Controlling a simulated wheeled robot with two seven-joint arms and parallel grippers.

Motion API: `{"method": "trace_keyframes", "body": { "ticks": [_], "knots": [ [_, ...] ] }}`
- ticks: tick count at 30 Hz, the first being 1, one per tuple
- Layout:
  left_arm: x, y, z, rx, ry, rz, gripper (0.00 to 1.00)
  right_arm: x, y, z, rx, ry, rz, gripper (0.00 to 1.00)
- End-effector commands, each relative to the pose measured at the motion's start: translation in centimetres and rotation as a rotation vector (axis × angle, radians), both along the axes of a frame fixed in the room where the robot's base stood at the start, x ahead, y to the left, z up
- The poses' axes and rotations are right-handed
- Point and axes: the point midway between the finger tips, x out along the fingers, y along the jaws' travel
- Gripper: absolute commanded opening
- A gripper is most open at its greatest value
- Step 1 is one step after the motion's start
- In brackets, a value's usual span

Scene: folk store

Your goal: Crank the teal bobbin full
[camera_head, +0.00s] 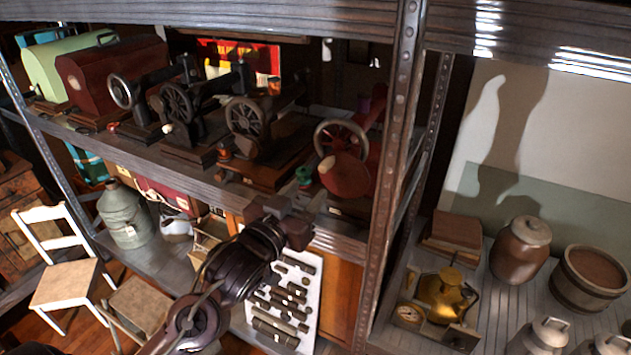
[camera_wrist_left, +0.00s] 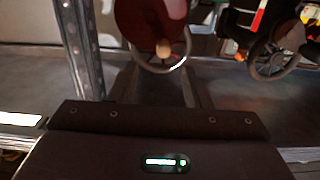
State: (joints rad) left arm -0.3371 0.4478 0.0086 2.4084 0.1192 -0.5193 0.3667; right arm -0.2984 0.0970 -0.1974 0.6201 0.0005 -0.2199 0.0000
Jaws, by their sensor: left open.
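A red machine with a hand wheel (camera_head: 341,139) stands at the right end of the upper shelf. A pale knob shows on its dark red round part (camera_head: 345,172); the red part (camera_wrist_left: 150,20) and knob also show in the left wrist view. A small teal bobbin (camera_head: 303,175) sits just left of the machine, near the shelf's front edge. My left gripper (camera_head: 292,222) is open, below and in front of the bobbin, apparently apart from it and the wheel. Its fingertips are hard to make out, and its dark body fills the bottom of the left wrist view. My right gripper is not in view.
Several black sewing machines (camera_head: 247,118) stand left of the red one. A metal post (camera_head: 397,130) rises close on its right. Lower down are a white board with dark cylinders (camera_head: 282,298), a milk can (camera_head: 126,216), a brass kettle (camera_head: 445,294) and a white chair (camera_head: 62,278).

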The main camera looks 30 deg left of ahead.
Motion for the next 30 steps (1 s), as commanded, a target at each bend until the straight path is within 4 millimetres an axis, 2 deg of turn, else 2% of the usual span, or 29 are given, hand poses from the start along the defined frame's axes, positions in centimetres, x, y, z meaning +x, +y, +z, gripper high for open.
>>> {"method": "trace_keyframes", "body": {
  "ticks": [5, 13, 28, 30],
  "knots": [
    [0.6, -0.1, 0.4, -0.001, -0.006, 0.0, 0.44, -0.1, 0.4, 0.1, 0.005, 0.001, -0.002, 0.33],
    [3.6, -0.1, 0.4, -0.001, -0.007, 0.0, 0.44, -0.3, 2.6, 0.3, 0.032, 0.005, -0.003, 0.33],
    [9.6, -0.4, 0.3, -0.002, -0.006, -0.001, 0.44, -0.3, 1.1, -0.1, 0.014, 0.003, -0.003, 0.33],
    [9.6, -0.4, 0.3, -0.002, -0.005, -0.001, 0.44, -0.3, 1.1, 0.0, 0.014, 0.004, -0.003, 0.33]
  ]
}}
